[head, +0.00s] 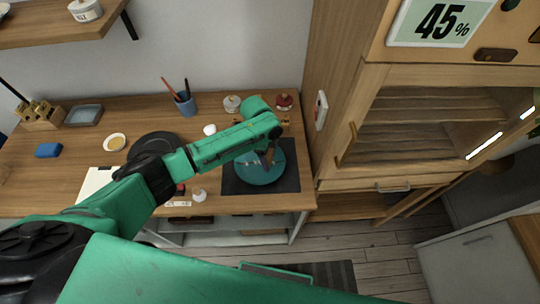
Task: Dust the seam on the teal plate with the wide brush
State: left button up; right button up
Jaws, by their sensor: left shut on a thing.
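The teal plate (262,176) lies on a dark mat (231,187) at the right end of the wooden worktable. Thin pale lines show on its face, but the seam is too small to make out clearly. My left arm reaches over from the lower left, and my left gripper (269,152) is above the plate's upper part. It is shut on a small brownish thing, which looks like the wide brush, pointing down at the plate. The arm hides part of the plate and most of the brush. I cannot tell whether the brush touches the plate. My right gripper is not in view.
A blue cup (186,104) with sticks, a white jar (232,103) and a red jar (284,102) stand behind. A black round plate (153,142), a small yellow-filled bowl (115,142) and a blue block (48,150) lie left. A wooden cabinet (345,100) closes off the right.

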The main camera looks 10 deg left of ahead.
aim_at(251, 162)
pick_arm(q)
jog(key=shift+w+a+r, duration=0.1)
jog(key=shift+a, duration=0.4)
jog(key=shift+s+a+p, duration=0.3)
jog(key=shift+p, duration=0.35)
jog(key=shift+s+a+p, duration=0.2)
jog(key=shift+p, duration=0.1)
jog(key=shift+s+a, duration=0.1)
jog(key=shift+s, duration=0.05)
jog(key=shift+w+a, duration=0.4)
jog(key=shift+a, duration=0.45)
jog(key=shift+s+a, duration=0.2)
jog(key=shift+s, duration=0.1)
jog(key=shift+s+a+p, duration=0.3)
jog(key=shift+s+p, duration=0.1)
jog(key=shift+p, duration=0.1)
jog(key=shift+w+a+b, duration=0.3)
jog(key=shift+w+a, duration=0.1)
jog(key=shift+a, duration=0.4)
